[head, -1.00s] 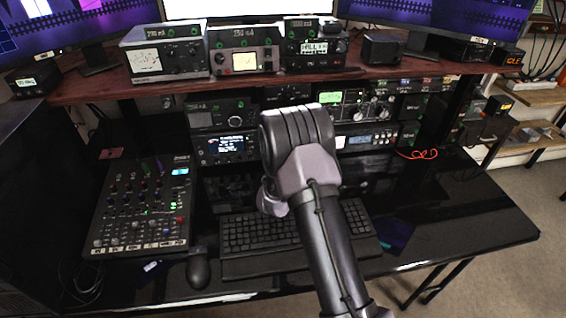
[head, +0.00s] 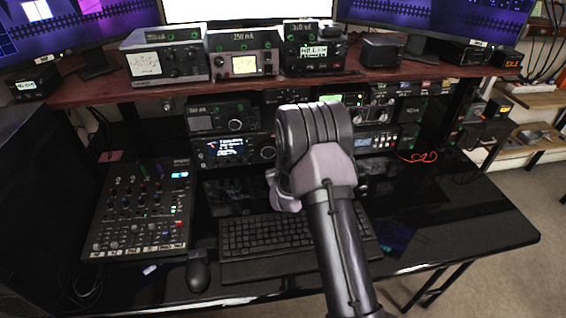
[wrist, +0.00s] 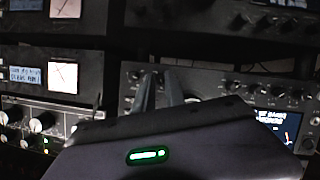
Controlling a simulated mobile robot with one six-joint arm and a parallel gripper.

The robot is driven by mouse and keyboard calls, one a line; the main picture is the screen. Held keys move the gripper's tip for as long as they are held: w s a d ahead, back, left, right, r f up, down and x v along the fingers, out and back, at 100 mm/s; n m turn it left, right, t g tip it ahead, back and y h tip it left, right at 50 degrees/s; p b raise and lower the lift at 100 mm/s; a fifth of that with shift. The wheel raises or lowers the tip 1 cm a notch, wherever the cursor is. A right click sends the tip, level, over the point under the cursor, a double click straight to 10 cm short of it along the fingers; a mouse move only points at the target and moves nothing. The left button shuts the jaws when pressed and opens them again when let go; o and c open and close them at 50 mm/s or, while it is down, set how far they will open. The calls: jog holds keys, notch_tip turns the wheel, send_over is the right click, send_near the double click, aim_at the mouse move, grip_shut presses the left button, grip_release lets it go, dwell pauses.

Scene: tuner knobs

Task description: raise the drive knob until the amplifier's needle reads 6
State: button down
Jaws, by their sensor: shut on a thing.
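In the wrist view my gripper (wrist: 160,88) reaches a grey panel (wrist: 125,102) with several small knobs. Its two dark fingers are close together, shut on what appears to be a small knob at the panel's upper left; the fingers and the gripper body hide most of it. I cannot read a label that names it the drive knob. A pale lit needle meter (wrist: 62,77) stands to the left, with a second one (wrist: 66,8) above it. Their scale numbers are too small to read. In the head view my own wrist hides the fingers.
A colour display (wrist: 280,128) and other knobs lie right of the fingers. In the head view, a red-brown shelf (head: 110,92) carries several radio units. A mixer (head: 140,210), keyboard (head: 262,232) and mouse (head: 197,274) lie on the black desk (head: 470,225). The desk's right side is mostly clear.

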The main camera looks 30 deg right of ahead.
dwell(0.3)
jog(key=c, duration=1.4)
grip_release()
jog(key=p+v, duration=0.3)
jog(key=v, duration=1.4)
jog(key=shift+s+r+p, duration=0.2)
jog(key=shift+r+p, duration=0.05)
jog(key=shift+p, duration=0.15)
jog(key=shift+d, duration=0.1)
